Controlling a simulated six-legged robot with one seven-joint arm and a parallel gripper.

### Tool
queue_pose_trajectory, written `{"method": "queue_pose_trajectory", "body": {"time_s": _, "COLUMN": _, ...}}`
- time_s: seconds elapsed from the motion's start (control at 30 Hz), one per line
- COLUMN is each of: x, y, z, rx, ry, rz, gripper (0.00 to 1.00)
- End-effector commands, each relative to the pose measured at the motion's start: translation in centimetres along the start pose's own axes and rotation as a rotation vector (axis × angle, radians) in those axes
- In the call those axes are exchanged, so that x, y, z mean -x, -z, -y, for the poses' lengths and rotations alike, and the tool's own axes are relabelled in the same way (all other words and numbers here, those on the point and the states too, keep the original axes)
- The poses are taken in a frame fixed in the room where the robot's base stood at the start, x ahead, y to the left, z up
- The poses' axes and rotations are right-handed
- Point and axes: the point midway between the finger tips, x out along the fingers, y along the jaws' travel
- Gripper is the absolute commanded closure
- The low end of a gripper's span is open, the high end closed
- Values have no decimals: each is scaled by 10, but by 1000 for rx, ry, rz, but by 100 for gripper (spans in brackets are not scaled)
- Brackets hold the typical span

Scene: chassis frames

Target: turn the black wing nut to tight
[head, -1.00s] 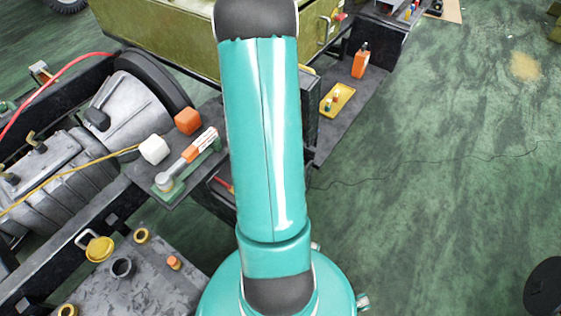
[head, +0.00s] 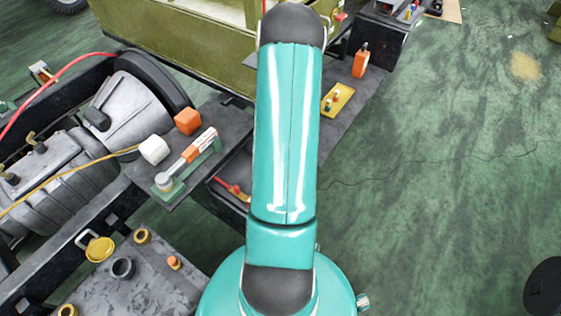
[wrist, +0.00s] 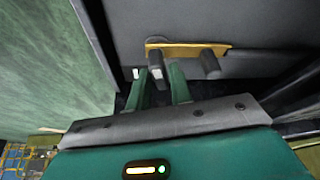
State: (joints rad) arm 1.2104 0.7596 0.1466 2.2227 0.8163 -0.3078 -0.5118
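In the wrist view my gripper (wrist: 159,72) has two green fingers, spread apart with a gap between them. A yellow bar (wrist: 185,46) lies across a dark grey panel just beyond the fingertips. A dark grey knob-like piece (wrist: 210,65) stands at its right end, right of the fingers. Another dark piece (wrist: 155,58) stands near its left end, in line with the gap; I cannot tell whether the fingers touch it. I cannot tell for sure which dark piece is the black wing nut. In the head view my arm hides the gripper.
In the head view an olive box (head: 175,35) stands behind my arm. A yellow tray (head: 338,100) lies right. The green floor at right is mostly open.

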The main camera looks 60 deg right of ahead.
Motion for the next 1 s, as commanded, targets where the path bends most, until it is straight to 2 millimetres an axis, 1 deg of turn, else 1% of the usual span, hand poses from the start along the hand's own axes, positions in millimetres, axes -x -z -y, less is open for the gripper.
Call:
{"method": "queue_pose_trajectory", "body": {"time_s": 0.03, "x": 0, "y": 0, "z": 0, "rx": 0, "ry": 0, "rz": 0, "gripper": 89}}
{"method": "queue_pose_trajectory", "body": {"time_s": 0.1, "x": 0, "y": 0, "z": 0, "rx": 0, "ry": 0, "rz": 0, "gripper": 100}}
{"method": "queue_pose_trajectory", "body": {"time_s": 0.27, "x": 0, "y": 0, "z": 0, "rx": -4, "ry": -2, "rz": 0, "gripper": 100}}
{"method": "queue_pose_trajectory", "body": {"time_s": 0.63, "x": 0, "y": 0, "z": 1, "rx": -94, "ry": -41, "rz": 1, "gripper": 100}}
{"method": "queue_pose_trajectory", "body": {"time_s": 0.93, "x": 0, "y": 0, "z": 0, "rx": -100, "ry": -42, "rz": 1, "gripper": 100}}
{"method": "queue_pose_trajectory", "body": {"time_s": 0.97, "x": 0, "y": 0, "z": 0, "rx": -100, "ry": -42, "rz": 1, "gripper": 82}}
{"method": "queue_pose_trajectory", "body": {"time_s": 1.0, "x": 0, "y": 0, "z": 0, "rx": -100, "ry": -42, "rz": 1, "gripper": 74}}
